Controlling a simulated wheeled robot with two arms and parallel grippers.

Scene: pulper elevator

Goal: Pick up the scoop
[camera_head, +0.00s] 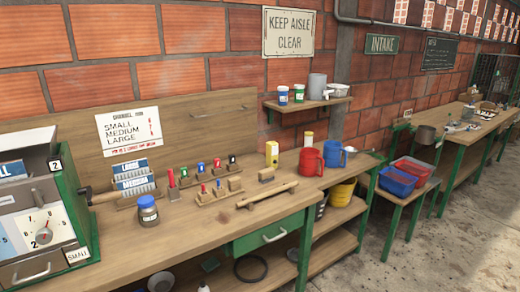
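I cannot pick out the scoop with certainty. A grey-brown metal vessel (425,134), perhaps with a handle, shows at the near end of the far bench; it is too small to tell whether it is a scoop. A pale item (337,90) beside a grey cylinder (317,86) on the wall shelf is also unclear. Neither of my grippers is in view.
A wooden bench (190,240) holds a blue-lidded jar (148,212), stamp racks, a red mug (311,161) and a blue mug (334,154). Blue (397,181) and red (413,170) bins stand on a low table. The concrete aisle (450,240) at right is clear.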

